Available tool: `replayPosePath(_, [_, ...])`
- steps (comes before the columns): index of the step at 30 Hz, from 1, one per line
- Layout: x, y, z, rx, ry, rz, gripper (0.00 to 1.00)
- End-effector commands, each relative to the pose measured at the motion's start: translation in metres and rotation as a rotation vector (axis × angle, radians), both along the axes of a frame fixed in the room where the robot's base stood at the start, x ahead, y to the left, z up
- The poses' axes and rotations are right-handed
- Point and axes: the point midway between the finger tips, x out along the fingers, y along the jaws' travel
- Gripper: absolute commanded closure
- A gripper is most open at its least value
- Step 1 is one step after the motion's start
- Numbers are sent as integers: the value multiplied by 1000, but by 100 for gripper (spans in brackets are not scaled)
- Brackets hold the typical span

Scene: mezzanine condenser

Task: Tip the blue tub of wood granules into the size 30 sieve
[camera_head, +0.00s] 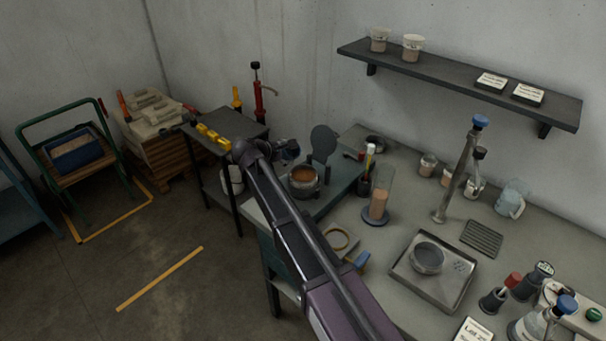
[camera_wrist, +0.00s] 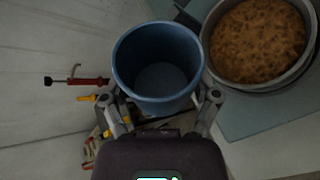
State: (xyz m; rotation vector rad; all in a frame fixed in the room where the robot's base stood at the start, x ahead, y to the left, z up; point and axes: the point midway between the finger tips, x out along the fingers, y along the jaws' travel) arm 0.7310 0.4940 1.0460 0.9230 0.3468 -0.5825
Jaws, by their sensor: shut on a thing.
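My gripper (camera_wrist: 162,98) is shut on the blue tub (camera_wrist: 158,72), its fingers on either side of it. In the wrist view I look into the tub; its inside looks bare, with no granules showing. A round metal sieve (camera_wrist: 208,62) is just right of the tub and holds a layer of orange-brown granules (camera_wrist: 258,42). The sieve's size mark cannot be read.
A tall clear cylinder (camera_head: 380,193) and a metal tray with a grey bowl (camera_head: 427,258) stand on the bench to the right. A dark side table (camera_head: 222,127) with yellow items is at left. Open floor lies left.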

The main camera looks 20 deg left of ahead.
Motion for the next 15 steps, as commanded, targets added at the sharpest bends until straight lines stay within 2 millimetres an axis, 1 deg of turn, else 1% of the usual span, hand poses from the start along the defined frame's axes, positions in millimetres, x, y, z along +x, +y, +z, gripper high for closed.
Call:
replayPosePath(1, [2,3,0,-31,12,0,70])
replayPosePath(5, [4,6,-2,-117,49,1,70])
replayPosePath(11, [9,20,-4,-249,105,1,70])
replayPosePath(15, [9,21,-16,-287,121,1,70])
